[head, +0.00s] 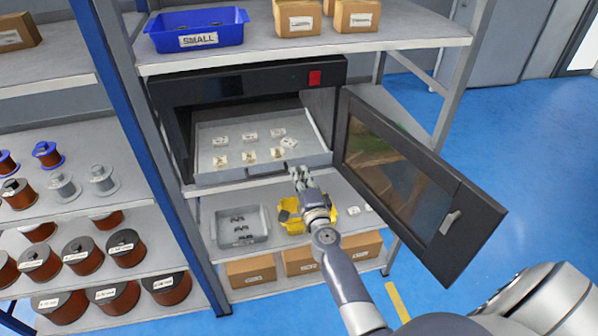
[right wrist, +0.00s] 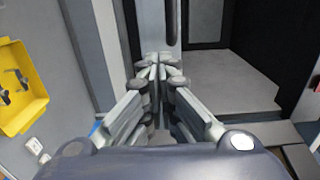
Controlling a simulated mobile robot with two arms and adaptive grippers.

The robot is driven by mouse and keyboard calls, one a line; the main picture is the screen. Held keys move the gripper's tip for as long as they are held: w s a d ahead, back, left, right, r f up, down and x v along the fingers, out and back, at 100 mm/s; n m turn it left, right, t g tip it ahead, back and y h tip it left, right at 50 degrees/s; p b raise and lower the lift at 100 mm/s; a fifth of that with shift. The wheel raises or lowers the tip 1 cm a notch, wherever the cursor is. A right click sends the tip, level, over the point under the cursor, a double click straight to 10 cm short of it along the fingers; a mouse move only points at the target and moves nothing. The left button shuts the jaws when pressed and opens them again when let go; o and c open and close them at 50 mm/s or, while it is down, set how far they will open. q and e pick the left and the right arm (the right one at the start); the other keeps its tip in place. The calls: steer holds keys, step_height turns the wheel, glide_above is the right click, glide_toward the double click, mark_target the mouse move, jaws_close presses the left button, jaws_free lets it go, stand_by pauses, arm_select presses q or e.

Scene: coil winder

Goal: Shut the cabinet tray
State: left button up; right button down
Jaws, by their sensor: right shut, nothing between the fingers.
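The cabinet (head: 250,75) is a black box on the middle shelf, its windowed door (head: 398,180) swung wide open to the right. The grey tray (head: 225,176) sits in the cabinet opening, with its front part sticking out past the frame. Several small pale parts lie in it. My right gripper (head: 302,178) is shut and empty at the right part of the tray's front. In the right wrist view, the closed fingertips (right wrist: 158,78) are close to a grey upright surface; I cannot tell whether they touch it. My left gripper is not in view.
Below the tray, a shelf holds a grey bin (head: 241,239) and a yellow bin (head: 292,226), close under my right gripper. A blue bin (head: 197,28) and cardboard boxes stand above. Spools fill the left rack. The open door stands right of my arm.

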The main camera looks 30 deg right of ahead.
mark_target(292, 155)
steer(key=shift+x, duration=0.8)
steer(key=shift+w+d, duration=0.1)
steer(key=shift+w, duration=0.2)
steer(key=b+x, duration=0.2)
steer(key=x, duration=0.5)
steer(key=shift+w+f, duration=0.2)
steer(key=shift+w, duration=0.15)
steer(key=shift+w+d+b, duration=0.15)
steer(key=shift+w+b, duration=0.2)
steer(key=shift+r, duration=0.45)
steer(key=shift+d, duration=0.1)
